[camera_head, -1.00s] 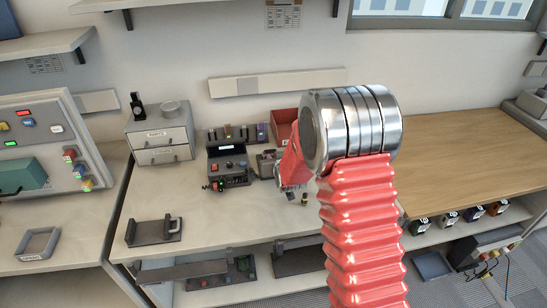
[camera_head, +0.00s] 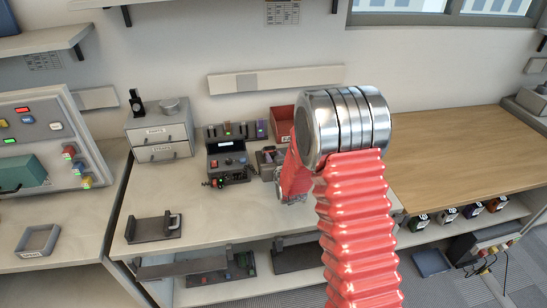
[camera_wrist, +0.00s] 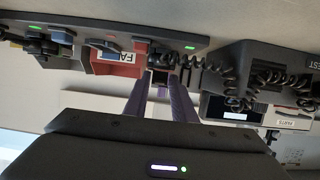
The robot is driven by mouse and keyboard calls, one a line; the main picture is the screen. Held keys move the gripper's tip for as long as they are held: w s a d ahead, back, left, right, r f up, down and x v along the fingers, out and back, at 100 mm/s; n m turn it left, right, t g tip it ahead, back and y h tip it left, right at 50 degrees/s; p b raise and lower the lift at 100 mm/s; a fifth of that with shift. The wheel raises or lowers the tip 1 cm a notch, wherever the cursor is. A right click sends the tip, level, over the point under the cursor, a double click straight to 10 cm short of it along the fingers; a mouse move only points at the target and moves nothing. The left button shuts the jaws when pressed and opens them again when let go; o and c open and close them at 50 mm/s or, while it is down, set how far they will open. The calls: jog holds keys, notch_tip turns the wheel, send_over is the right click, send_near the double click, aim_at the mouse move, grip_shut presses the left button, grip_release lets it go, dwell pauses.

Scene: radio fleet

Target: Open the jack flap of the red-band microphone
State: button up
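My gripper (camera_wrist: 160,82) shows in the wrist view as two purple-grey fingers with a gap between them. A small dark block (camera_wrist: 160,73) shows between or just beyond the tips; I cannot tell whether they touch it. In the head view my arm hides most of the gripper, which is over the bench right of the radio unit (camera_head: 227,160). A dark handset (camera_head: 232,180) with a coiled cord lies at the radio's front. A small red spot (camera_head: 206,184) shows at its left end; I cannot tell whether it is the red band. No jack flap can be made out.
A red bin (camera_head: 283,122) stands behind my gripper; it also shows in the wrist view (camera_wrist: 115,66). A rack (camera_head: 225,133) with coloured items stands behind the radio. Drawers (camera_head: 160,143) stand at left. Coiled cords (camera_wrist: 235,88) hang right of my fingers.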

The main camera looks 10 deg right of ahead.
jog(key=shift+o, duration=0.8)
jog(key=shift+r, duration=0.1)
jog(key=shift+s+r, duration=0.25)
jog(key=shift+s, duration=0.3)
jog(key=v, duration=1.2)
jog(key=shift+s, duration=0.25)
jog(key=s+r+g, duration=0.4)
jog(key=s+r, duration=0.6)
jog(key=s, duration=0.1)
jog(key=s+r+g, duration=0.2)
jog(key=s+r, duration=0.1)
jog(key=s, duration=0.7)
jog(key=s+r+g, duration=0.2)
jog(key=s+r, duration=0.1)
jog(key=s, duration=0.7)
